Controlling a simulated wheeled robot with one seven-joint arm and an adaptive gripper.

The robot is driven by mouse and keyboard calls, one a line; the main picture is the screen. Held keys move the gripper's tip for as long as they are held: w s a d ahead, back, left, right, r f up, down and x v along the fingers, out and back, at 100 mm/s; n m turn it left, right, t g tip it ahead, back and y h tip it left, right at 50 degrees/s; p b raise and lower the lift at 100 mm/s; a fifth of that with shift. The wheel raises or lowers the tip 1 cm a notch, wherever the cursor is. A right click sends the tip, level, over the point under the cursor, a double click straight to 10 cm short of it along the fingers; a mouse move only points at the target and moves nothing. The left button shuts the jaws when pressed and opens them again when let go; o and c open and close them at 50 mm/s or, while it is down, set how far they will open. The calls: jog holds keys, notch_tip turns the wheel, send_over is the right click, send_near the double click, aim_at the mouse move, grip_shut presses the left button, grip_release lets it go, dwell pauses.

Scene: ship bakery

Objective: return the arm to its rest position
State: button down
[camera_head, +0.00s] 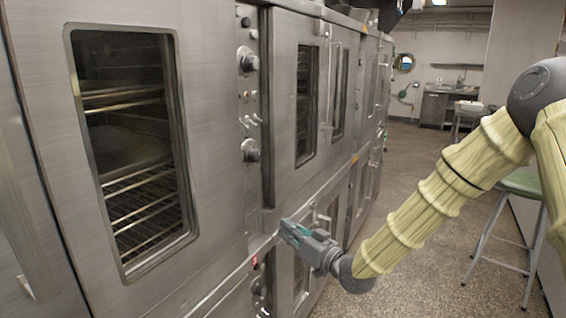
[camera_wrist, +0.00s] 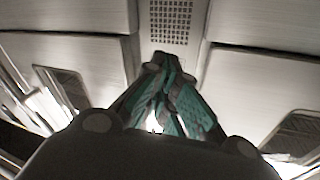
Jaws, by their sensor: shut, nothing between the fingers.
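My arm, in a pale yellow ribbed cover, reaches in from the right in the head view. My gripper (camera_head: 290,230) is at its lower end, just in front of the steel oven fronts, near the seam between the upper and lower ovens. Whether it touches the steel I cannot tell. In the wrist view my gripper (camera_wrist: 166,65) has its green-and-grey fingers drawn together at the tips, with nothing held. Steel panels and a perforated vent (camera_wrist: 171,20) show beyond the fingertips.
A bank of steel ovens (camera_head: 220,200) with windows, knobs and protruding handles (camera_head: 335,85) runs along the left. A green-topped stool (camera_head: 525,183) stands at the right, beneath my arm. Speckled floor (camera_head: 415,150) is open down the aisle. A sink counter (camera_head: 445,105) is at the back.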

jog(key=s+d+f+m+g+h, duration=0.1)
jog(key=s+d+f+g+h, duration=0.15)
jog(key=s+f, duration=0.6)
jog(key=s+d+f+m+g+h+p, duration=0.1)
jog(key=s+d+f+m+h, duration=0.2)
jog(key=f, duration=1)
jog(key=s+d+f+g+h, duration=0.2)
jog(key=s+d+f+h, duration=0.15)
jog(key=s+f, duration=0.6)
jog(key=s+d+f+g+h, duration=0.1)
jog(key=s+d+f, duration=0.3)
jog(key=s, duration=0.5)
jog(key=s+d+f+m+g+h+p, duration=0.1)
jog(key=s+d+f+g, duration=0.3)
jog(key=s, duration=0.5)
jog(key=s+d+f+m+g+h, duration=0.1)
jog(key=s+d+f, duration=0.3)
jog(key=s, duration=0.5)
jog(key=shift+d+g+h+p, duration=0.2)
jog(key=shift+g+h+p, duration=0.1)
jog(key=shift+g+h, duration=0.45)
jog(key=shift+a, duration=0.1)
